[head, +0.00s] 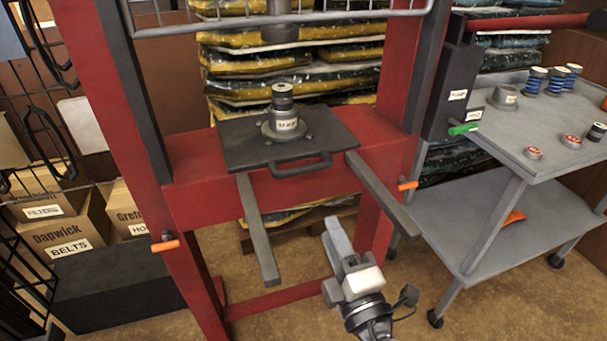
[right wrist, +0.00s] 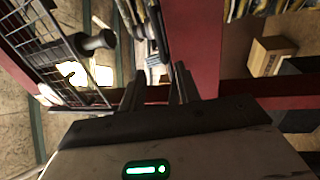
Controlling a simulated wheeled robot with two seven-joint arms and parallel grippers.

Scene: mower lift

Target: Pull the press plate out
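The press plate (head: 236,149) is a dark flat plate lying on the red cross-beam of the press, with a bar handle (head: 300,168) along its front edge. A grey flanged hub (head: 284,122) with a dark cylinder on top stands on the plate. Two dark rails (head: 257,235) (head: 382,192) reach forward from the beam on either side of the handle. My right gripper (head: 338,237) is in front of and below the handle, between the rails and apart from the handle. In the right wrist view its two fingers (right wrist: 159,88) stand apart with nothing visible between them. My left gripper is out of view.
The red press frame (head: 90,75) has orange-handled pins on both posts. A grey cart (head: 540,130) with springs and small parts stands at the right. Cardboard boxes (head: 68,235) stand at the left. Stacked bags (head: 300,60) are behind the press.

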